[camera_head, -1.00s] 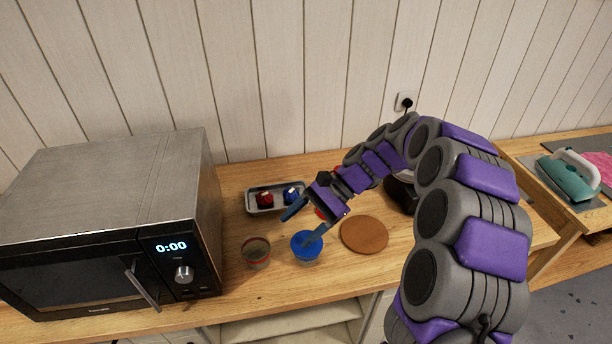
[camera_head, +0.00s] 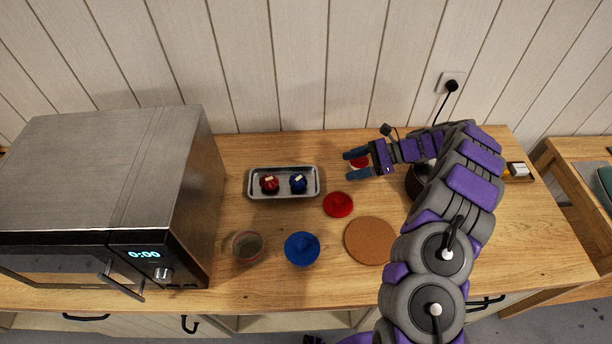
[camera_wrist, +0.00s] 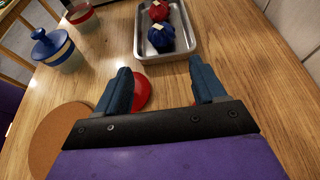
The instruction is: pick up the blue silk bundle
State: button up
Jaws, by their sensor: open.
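The blue silk bundle (camera_head: 298,184) sits in a metal tray (camera_head: 284,195), to the right of a red bundle (camera_head: 270,184). Both bundles carry a small pale tag. In the wrist view the blue bundle (camera_wrist: 161,37) is ahead of my gripper, in the near end of the tray (camera_wrist: 187,50), with the red bundle (camera_wrist: 158,11) beyond it. My gripper (camera_head: 355,164) is to the right of the tray, fingers pointing left towards it. In the wrist view my gripper (camera_wrist: 160,84) is open with nothing between its fingertips.
A red lid (camera_head: 338,204), a blue-lidded jar (camera_head: 302,248), an open glass jar (camera_head: 247,246) and a round cork mat (camera_head: 370,240) lie on the wooden counter in front. A microwave (camera_head: 110,190) stands left. A panelled wall is behind.

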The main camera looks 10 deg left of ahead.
jog(key=b, duration=0.1)
send_near(306, 179)
jog(key=x, duration=0.3)
jog(key=shift+w+a+r, duration=0.1)
jog(key=shift+a+r, duration=0.15)
jog(key=shift+a, duration=0.15)
jog(key=shift+s+a+f+b, duration=0.35)
jog(key=shift+s+a+f, duration=0.05)
jog(key=shift+s+f, duration=0.05)
jog(key=x, duration=0.2)
jog(key=b+x, duration=0.1)
jog(key=x, duration=0.4)
jog(key=shift+w, duration=0.3)
jog(key=shift+d+r, duration=0.15)
jog(key=shift+d, duration=0.5)
jog(key=shift+c, duration=0.3)
jog(key=shift+a, duration=0.1)
jog(key=c, duration=0.3)
jog(key=shift+a, duration=0.35)
jog(key=c, duration=0.5)
